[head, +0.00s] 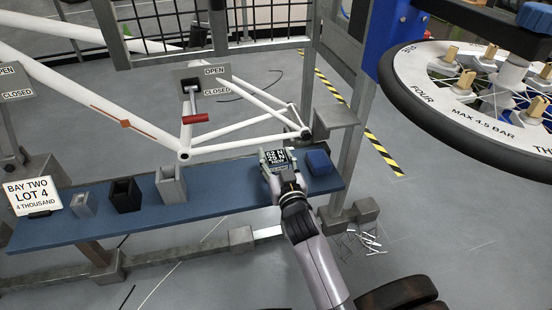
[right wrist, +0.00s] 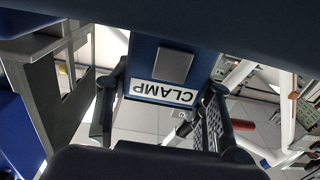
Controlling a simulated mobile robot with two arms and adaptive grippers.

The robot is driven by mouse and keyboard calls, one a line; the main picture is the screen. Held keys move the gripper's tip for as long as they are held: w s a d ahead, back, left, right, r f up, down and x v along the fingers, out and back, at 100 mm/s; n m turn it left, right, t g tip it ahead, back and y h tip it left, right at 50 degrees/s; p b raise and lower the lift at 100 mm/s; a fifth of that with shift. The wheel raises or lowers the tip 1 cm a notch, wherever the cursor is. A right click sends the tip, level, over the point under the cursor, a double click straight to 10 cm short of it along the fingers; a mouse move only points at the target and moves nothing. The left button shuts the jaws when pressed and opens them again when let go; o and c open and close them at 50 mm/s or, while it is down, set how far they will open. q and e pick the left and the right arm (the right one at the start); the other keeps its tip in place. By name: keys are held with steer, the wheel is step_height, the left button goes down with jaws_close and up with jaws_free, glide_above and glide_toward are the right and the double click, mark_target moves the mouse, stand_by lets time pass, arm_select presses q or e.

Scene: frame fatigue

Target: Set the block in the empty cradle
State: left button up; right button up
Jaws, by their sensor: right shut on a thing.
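My right gripper (head: 277,166) is shut at the right part of the blue bench. Three open-topped holders stand on the left: a small grey one (head: 83,206), a black one (head: 124,196) and a grey one (head: 171,185). They look empty. My left gripper is out of view.
The blue bench (head: 225,189) has bare room between the grey holder and my gripper. A blue block (head: 319,162) sits close right of my gripper. A white bike frame (head: 235,132) and a red-handled lever (head: 195,118) stand behind. A sign (head: 33,196) stands at the left end.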

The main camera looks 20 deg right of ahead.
steer(key=o, duration=1.1)
steer(key=shift+f, duration=0.1)
steer(key=o, duration=0.5)
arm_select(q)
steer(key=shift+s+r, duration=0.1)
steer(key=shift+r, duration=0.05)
arm_select(e)
steer(key=shift+r, duration=0.2)
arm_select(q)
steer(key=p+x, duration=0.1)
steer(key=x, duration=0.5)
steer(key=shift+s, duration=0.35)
arm_select(e)
steer(key=s, duration=1.2)
